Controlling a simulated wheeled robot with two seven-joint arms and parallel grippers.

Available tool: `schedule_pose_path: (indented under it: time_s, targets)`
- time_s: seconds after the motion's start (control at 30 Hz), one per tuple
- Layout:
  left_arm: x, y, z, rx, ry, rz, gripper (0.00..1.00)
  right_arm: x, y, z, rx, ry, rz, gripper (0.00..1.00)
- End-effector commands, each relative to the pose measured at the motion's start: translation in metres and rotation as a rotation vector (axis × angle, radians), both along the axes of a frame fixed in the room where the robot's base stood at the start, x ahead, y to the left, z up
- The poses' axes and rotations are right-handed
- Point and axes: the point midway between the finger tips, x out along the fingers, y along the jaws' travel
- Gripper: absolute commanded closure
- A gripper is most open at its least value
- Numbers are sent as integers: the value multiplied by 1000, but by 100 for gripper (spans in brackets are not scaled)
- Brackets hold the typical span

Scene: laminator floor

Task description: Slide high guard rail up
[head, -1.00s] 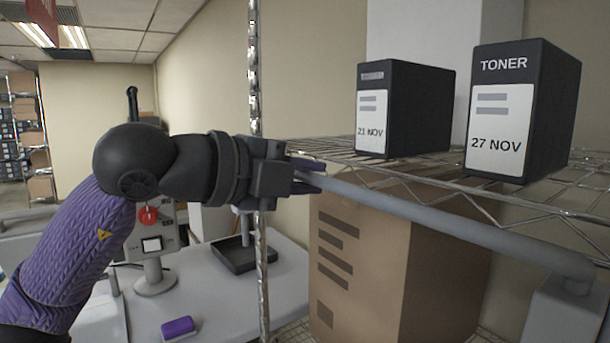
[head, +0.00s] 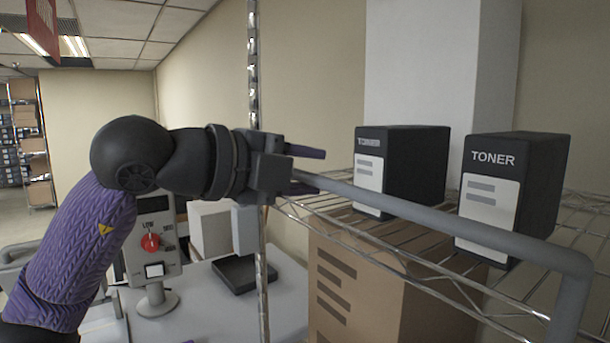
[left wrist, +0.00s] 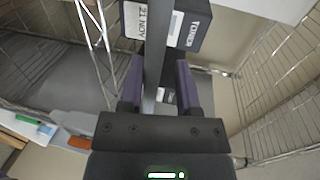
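The high guard rail is a grey round bar (head: 450,230) along the front of the wire shelf. It runs above the shelf edge, crosses in front of the toner boxes, and bends down into an upright post at the right. My left gripper (head: 308,168) is at the rail's left end, fingers spread apart. In the left wrist view, the rail (left wrist: 155,50) passes between the two purple fingers (left wrist: 160,88), with a gap visible beside it. The rail's far left end is hidden by the gripper. My right gripper is not in view.
Two black toner boxes, a left one (head: 418,165) and a right one (head: 535,185), stand on the wire shelf (head: 350,215) behind the rail. A cardboard box (head: 370,290) is below. A chrome post (head: 254,80) stands by my left wrist. A control panel (head: 152,240) stands at left.

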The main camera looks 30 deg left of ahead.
Motion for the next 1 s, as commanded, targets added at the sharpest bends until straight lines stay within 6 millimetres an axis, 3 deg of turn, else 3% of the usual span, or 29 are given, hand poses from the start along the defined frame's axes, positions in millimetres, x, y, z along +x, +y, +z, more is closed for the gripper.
schedule_pose_path:
  time_s: [0.33, 0.7, 1.0]
  targets:
    - [-4, 2, -2, 3, 6, 0, 47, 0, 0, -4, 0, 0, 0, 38]
    - [-79, 33, 13, 2, 4, 2, 47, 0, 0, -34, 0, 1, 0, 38]
    - [-91, 37, 18, 2, 5, -2, 47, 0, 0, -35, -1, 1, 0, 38]
